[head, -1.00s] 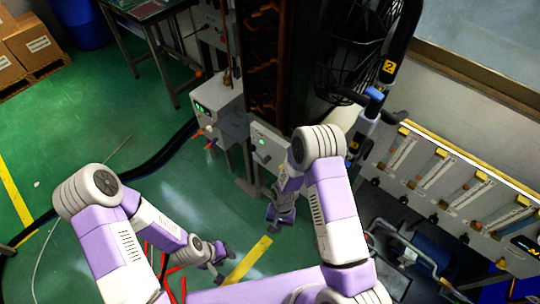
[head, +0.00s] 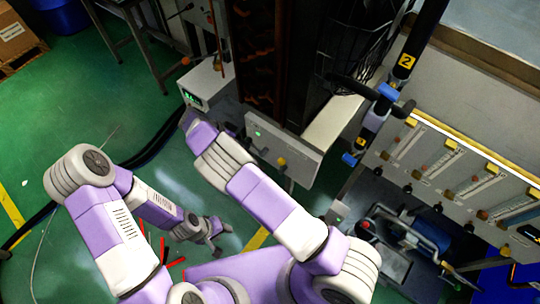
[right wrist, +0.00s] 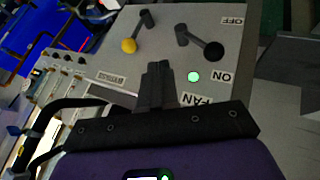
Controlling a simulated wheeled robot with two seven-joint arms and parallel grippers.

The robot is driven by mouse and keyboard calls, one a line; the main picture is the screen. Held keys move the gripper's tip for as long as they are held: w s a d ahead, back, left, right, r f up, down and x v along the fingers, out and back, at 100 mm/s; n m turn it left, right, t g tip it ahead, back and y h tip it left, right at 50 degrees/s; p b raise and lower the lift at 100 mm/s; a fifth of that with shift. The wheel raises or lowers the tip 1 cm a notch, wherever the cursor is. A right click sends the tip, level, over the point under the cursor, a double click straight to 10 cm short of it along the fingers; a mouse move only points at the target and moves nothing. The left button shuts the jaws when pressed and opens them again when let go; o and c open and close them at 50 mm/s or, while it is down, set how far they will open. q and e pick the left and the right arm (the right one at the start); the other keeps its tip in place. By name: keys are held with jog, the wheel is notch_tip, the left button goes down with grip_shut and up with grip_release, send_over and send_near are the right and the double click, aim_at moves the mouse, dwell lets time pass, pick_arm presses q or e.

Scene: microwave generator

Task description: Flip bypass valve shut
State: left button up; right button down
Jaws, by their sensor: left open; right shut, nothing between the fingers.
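A grey panel (head: 300,155) carries a lever with a yellow knob (head: 282,161). In the right wrist view this yellow-knobbed lever (right wrist: 130,44) stands on the panel (right wrist: 160,22) near a small label (right wrist: 110,78), hard to read. A black-knobbed lever (right wrist: 212,51) is beside it, by the FAN, ON and OFF lettering. My right gripper (right wrist: 156,68) is shut and empty in front of the panel, apart from both knobs as far as I can tell. My left gripper (head: 220,240) is open, low over the floor.
A green light (right wrist: 194,77) glows on the panel. A grey box with a green display (head: 200,88) stands left of it. A pipe with blue fittings (head: 388,92) and a gauge board (head: 470,175) are to the right. Green floor lies open at left.

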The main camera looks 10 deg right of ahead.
jog(key=b+x, duration=0.1)
jog(key=x, duration=0.9)
jog(key=shift+f+b, duration=0.1)
jog(key=shift+b, duration=0.3)
jog(key=shift+s+d+r, duration=0.2)
jog(key=shift+s+d, duration=0.5)
jog(key=shift+s+d+r, duration=0.2)
jog(key=shift+s+d, duration=0.5)
